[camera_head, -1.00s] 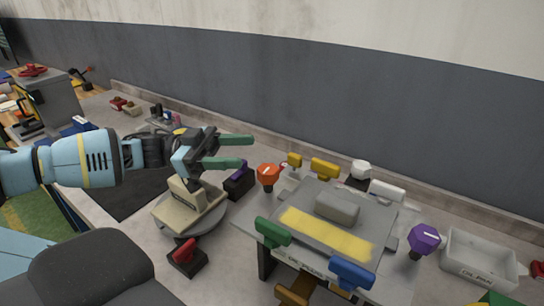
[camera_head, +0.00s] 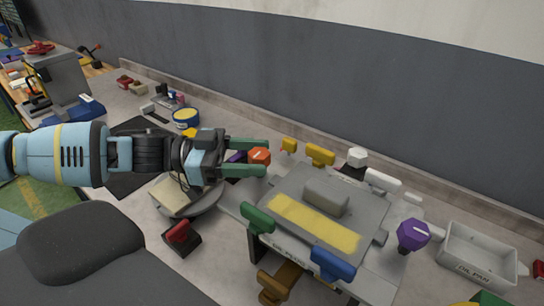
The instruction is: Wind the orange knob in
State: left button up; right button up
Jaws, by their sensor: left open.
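The orange knob (camera_head: 260,155) stands upright near the back left corner of the grey fixture (camera_head: 286,187). Its lower part is hidden behind my left gripper. My left gripper (camera_head: 264,158), with green fingers, reaches in from the left. Its fingers are spread and point right, and their tips overlap the knob in the view. I cannot tell whether they touch it or only pass in front. My right gripper is not in view.
The fixture carries a yellow strip, a grey block and several coloured handles, including green (camera_head: 257,217), blue (camera_head: 332,266) and purple (camera_head: 413,234). A round turntable (camera_head: 207,203) with a beige block and a red-handled part (camera_head: 180,236) lie left. A grey tray (camera_head: 480,257) stands right.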

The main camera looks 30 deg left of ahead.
aim_at(269, 153)
pick_arm(q)
jog(key=shift+x, duration=1.6)
jog(key=shift+c, duration=0.4)
